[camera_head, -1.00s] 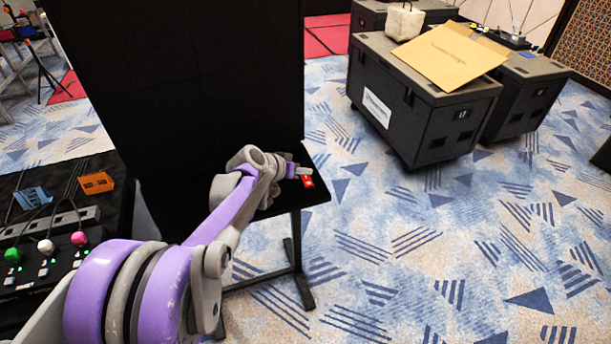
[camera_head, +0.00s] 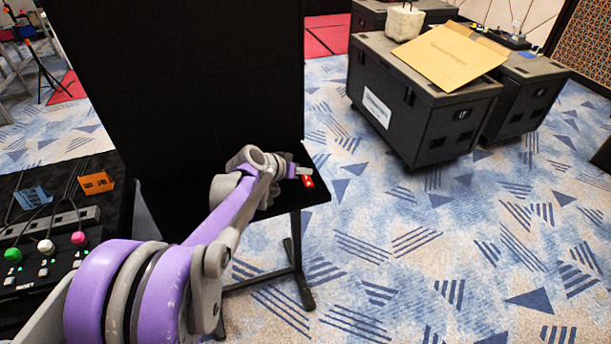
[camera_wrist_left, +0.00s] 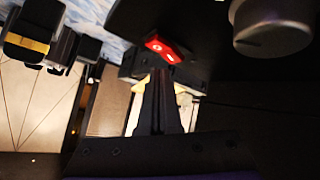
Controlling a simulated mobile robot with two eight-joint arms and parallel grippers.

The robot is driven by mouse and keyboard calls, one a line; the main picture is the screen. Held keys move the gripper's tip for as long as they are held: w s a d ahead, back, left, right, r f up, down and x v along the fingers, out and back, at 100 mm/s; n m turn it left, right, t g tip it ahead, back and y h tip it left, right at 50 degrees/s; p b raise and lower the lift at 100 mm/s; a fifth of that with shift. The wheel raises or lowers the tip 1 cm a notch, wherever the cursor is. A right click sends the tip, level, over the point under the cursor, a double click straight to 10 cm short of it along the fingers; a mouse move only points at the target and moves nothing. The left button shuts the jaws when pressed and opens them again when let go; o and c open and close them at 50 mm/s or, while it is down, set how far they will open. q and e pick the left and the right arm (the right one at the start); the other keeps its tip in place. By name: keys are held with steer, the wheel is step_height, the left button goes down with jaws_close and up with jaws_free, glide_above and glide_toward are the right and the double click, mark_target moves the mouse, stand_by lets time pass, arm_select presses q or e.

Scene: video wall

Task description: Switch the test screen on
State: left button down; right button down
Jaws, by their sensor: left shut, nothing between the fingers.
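The test screen (camera_head: 180,80) is a large black panel in the head view, and its face is dark. It stands behind a black shelf on a thin stand. A small red switch (camera_head: 307,181) with white marks sits near the shelf's right end. It also shows in the left wrist view (camera_wrist_left: 168,48). My left gripper (camera_head: 302,171) is shut and empty, right at the red switch. In the left wrist view its dark fingers (camera_wrist_left: 160,78) point at the switch; I cannot tell whether they touch it. My right gripper is not in view.
Black cases (camera_head: 425,105) stand at the right, with a cardboard sheet (camera_head: 450,55) on top. A control box with green, white and pink knobs (camera_head: 45,246) is at the left. A grey round part (camera_wrist_left: 272,25) shows in the left wrist view. The carpet in front is clear.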

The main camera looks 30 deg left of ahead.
mark_target(306, 185)
arm_select(q)
steer(key=shift+f, duration=0.1)
steer(key=shift+a+f, duration=0.1)
steer(key=shift+f, duration=0.25)
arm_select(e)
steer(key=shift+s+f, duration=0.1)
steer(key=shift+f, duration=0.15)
arm_select(q)
steer(key=shift+w+a+f+b, duration=0.1)
steer(key=shift+w+f+b, duration=0.05)
steer(key=shift+f+b, duration=0.2)
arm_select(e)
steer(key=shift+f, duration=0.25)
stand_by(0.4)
arm_select(q)
steer(key=shift+d+r+p, duration=0.2)
steer(key=shift+r+p, duration=0.25)
steer(key=shift+r, duration=0.3)
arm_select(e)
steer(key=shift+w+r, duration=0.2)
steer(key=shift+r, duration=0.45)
